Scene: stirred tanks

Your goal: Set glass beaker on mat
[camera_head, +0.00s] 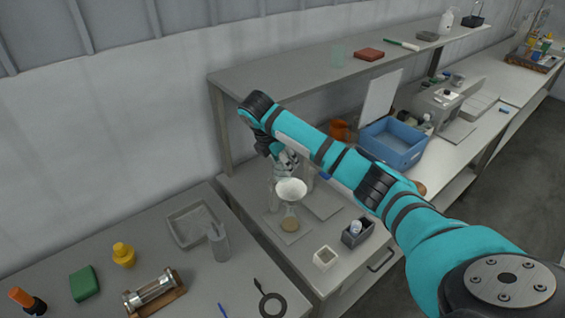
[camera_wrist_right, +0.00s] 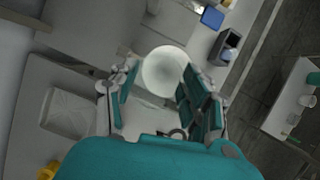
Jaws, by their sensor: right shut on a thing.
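My right gripper (camera_head: 282,165) hangs over the bench beside the shelf post, seen partly behind my arm. It is shut on a clear glass vessel, which I take to be the glass beaker (camera_head: 272,193); it is faint and its lower end is hard to make out. In the right wrist view the fingers (camera_wrist_right: 158,98) stand either side of a pale, see-through patch. A white funnel (camera_head: 291,189) sits on a flask just beside the beaker; its round top (camera_wrist_right: 165,70) shows in the wrist view. A flat grey mat (camera_head: 303,233) lies under the flask. My left gripper is not in view.
A grey slab (camera_head: 325,205) lies right of the flask. A white square dish (camera_head: 325,257) and a dark holder (camera_head: 358,232) stand near the front edge. A shallow tray (camera_head: 190,225) and a clear vessel (camera_head: 219,243) are on the left bench. A shelf (camera_head: 290,82) runs above.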

